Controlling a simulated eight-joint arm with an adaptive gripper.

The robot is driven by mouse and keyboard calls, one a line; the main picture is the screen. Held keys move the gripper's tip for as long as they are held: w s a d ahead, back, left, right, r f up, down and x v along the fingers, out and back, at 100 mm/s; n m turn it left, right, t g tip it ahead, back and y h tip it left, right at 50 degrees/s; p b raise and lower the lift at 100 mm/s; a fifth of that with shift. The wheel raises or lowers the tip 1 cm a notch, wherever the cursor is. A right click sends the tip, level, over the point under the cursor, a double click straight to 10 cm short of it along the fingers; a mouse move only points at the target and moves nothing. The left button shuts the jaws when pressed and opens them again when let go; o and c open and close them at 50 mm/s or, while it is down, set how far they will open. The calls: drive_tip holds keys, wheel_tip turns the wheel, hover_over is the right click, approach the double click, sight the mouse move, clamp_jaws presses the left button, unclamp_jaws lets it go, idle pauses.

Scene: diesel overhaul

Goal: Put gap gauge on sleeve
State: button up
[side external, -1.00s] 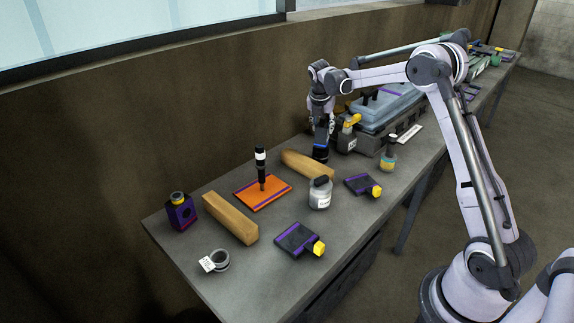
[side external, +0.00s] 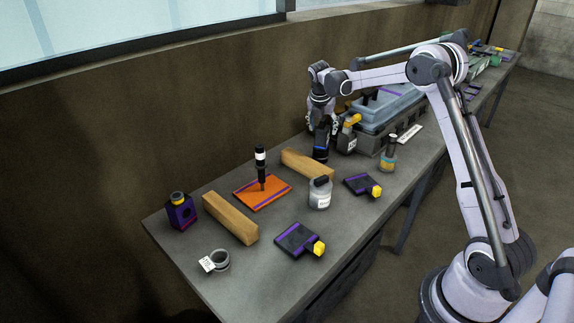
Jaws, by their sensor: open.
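My gripper (side external: 322,122) points down near the back of the bench, with its fingers open. It is at the top of an upright black cylinder with a blue band (side external: 320,154); I cannot tell whether they touch. A short grey ring with a white tag (side external: 221,260), which looks like a sleeve, lies at the front left. I cannot tell for sure which thing is the gap gauge. A black and white pen-shaped tool (side external: 261,168) stands upright on an orange plate (side external: 246,200). Two dark purple flat blocks with yellow ends (side external: 294,239) (side external: 357,184) lie to the right.
Two wooden blocks (side external: 230,219) (side external: 307,163) flank the orange plate. A labelled jar (side external: 320,194), a small bottle (side external: 388,154), a purple box (side external: 181,212) and a yellow-topped bottle (side external: 349,135) stand around. A large blue-grey engine part (side external: 385,107) fills the back right.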

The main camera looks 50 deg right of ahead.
drive_tip(key=v, duration=1.2)
drive_tip(key=s+a+r+m+t, duration=0.25)
drive_tip(key=s+a+m, duration=0.35)
drive_tip(key=a, duration=0.3)
drive_tip(key=s+a+f+m+t+y, duration=0.1)
drive_tip(key=s+a+f+m+y, duration=0.1)
drive_tip(key=s+a+m, duration=0.5)
drive_tip(key=s+a+f+m+t+y, duration=0.2)
drive_tip(key=s+a+f+m, duration=0.2)
drive_tip(key=s+a+m, duration=0.4)
drive_tip(key=s+m, duration=0.1)
drive_tip(key=s, duration=0.3)
drive_tip(key=shift+a+f, duration=0.25)
drive_tip(key=shift+a, duration=0.05)
